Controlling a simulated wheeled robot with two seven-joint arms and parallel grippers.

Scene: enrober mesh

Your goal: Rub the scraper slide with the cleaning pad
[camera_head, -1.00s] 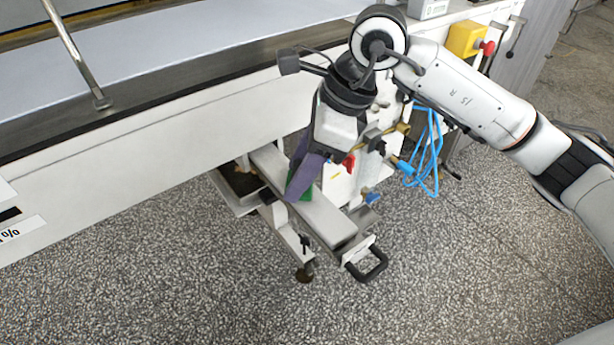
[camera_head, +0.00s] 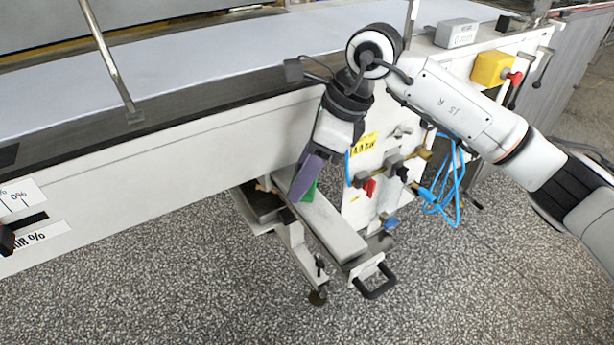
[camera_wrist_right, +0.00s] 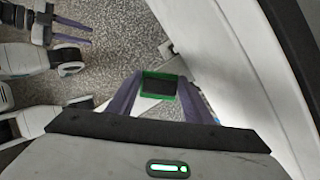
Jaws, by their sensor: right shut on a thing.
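The scraper slide (camera_head: 335,231) is a long pale beam with a black handle (camera_head: 375,281) at its near end, sticking out from under the machine. My right gripper (camera_head: 298,192) points down at the slide's far part, close to the machine wall. It is shut on the green cleaning pad (camera_head: 311,190), mostly hidden behind the purple fingers. The pad appears at the slide's top; exact contact cannot be told. In the right wrist view the pad (camera_wrist_right: 160,86) shows a green rim and dark middle between the fingers. My left gripper (camera_wrist_right: 72,32) is empty with its fingers apart.
The white machine wall (camera_head: 150,165) stands right behind the slide. Valves, a red handle (camera_head: 369,187) and a blue hose (camera_head: 447,190) are on the panel to the right. The speckled floor (camera_head: 180,290) in front is clear.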

